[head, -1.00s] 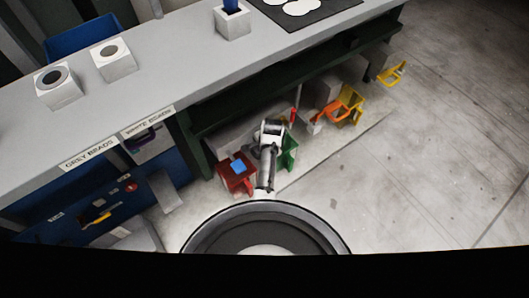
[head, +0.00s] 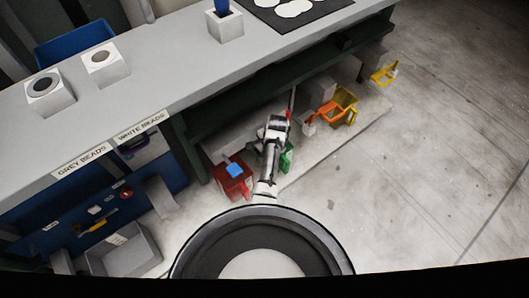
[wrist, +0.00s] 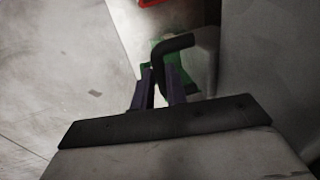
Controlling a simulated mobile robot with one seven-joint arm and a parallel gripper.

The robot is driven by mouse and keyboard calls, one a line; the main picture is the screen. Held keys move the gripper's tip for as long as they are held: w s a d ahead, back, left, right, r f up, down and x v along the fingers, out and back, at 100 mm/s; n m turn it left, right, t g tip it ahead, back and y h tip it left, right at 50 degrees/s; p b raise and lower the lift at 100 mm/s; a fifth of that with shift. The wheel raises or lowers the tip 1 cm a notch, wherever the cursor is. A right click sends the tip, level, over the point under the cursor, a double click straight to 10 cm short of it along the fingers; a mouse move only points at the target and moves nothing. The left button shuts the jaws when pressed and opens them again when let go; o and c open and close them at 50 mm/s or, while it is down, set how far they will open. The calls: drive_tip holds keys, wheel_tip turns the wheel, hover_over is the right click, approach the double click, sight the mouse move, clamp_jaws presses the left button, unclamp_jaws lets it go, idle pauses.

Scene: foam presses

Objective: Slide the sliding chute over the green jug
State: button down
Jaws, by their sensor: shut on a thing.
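In the wrist view my gripper (wrist: 160,84) has its two dark purple fingers close together on a dark bent handle (wrist: 178,41). I cannot tell for sure whether this handle belongs to the sliding chute, whose body I cannot make out. The green jug (wrist: 172,66) is just beyond the fingers, partly hidden by them and the handle. In the head view the green jug (head: 287,158) stands low under the bench, mostly hidden behind my arm. My fingertips are hidden in the head view.
A red container (head: 233,187) with a blue piece on top is left of my arm. A yellow jug (head: 343,98) with an orange piece is to the right. The bench top (head: 165,88) overhangs this area. Open floor (head: 430,160) lies at the right.

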drive_tip(key=c, duration=1.4)
unclamp_jaws()
drive_tip(key=shift+r, duration=0.15)
wheel_tip(320, 180, up, 13)
drive_tip(key=s+d+p, duration=0.1)
drive_tip(key=s+p, duration=0.1)
drive_tip(key=shift+d+r, duration=0.15)
drive_tip(key=shift+d, duration=0.15)
drive_tip(key=shift+s, duration=0.1)
